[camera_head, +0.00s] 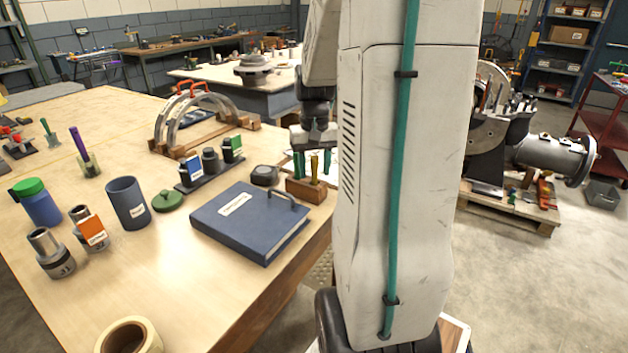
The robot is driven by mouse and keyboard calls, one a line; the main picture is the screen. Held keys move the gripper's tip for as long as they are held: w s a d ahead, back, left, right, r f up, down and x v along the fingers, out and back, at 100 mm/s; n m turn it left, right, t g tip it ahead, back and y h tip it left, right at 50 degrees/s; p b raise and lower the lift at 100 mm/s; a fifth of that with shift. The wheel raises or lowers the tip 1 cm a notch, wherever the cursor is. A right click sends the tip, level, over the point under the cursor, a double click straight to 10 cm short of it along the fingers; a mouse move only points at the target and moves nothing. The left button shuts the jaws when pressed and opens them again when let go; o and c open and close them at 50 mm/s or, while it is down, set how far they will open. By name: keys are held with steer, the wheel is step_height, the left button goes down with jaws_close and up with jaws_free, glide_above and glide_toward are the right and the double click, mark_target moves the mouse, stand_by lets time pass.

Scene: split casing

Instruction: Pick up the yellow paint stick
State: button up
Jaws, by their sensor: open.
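The yellow paint stick (314,168) stands upright in a small wooden block (304,191) near the table's right edge. My pale arm covers the area right of the block.
A blue binder (248,222) lies just in front of the block. A dark round tape measure (264,175) and a rack of small bottles (210,177) stand to its left. An arched casing half (200,113) stands farther back.

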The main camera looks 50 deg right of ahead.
steer(key=shift+f, duration=0.85)
jaws_close()
steer(key=shift+r, duration=0.1)
